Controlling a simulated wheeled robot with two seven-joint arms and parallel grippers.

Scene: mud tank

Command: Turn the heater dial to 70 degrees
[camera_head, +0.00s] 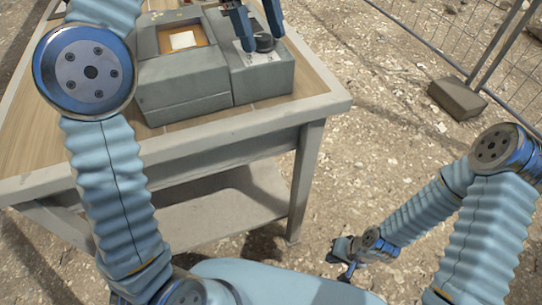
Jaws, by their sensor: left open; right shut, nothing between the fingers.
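The grey heater (183,88) stands on the table and has a recessed opening with a pale square piece (183,41) in it. The black dial (264,42) is on the top of its right-hand section, with small pale markings in front of it. My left gripper (257,42) comes down from the top edge with its fingers apart, one on each side of the dial. I cannot tell whether the fingers touch it. The dial's pointer and its reading are too small to make out. My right gripper (343,265) hangs low over the ground at the lower middle, shut and empty, away from the table.
The wooden table (322,98) has a pale rim, and its right corner is bare. A lower shelf (205,225) is under it. A brown block (457,98) lies on gravel by a wire fence (440,40). The gravel right of the table is open.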

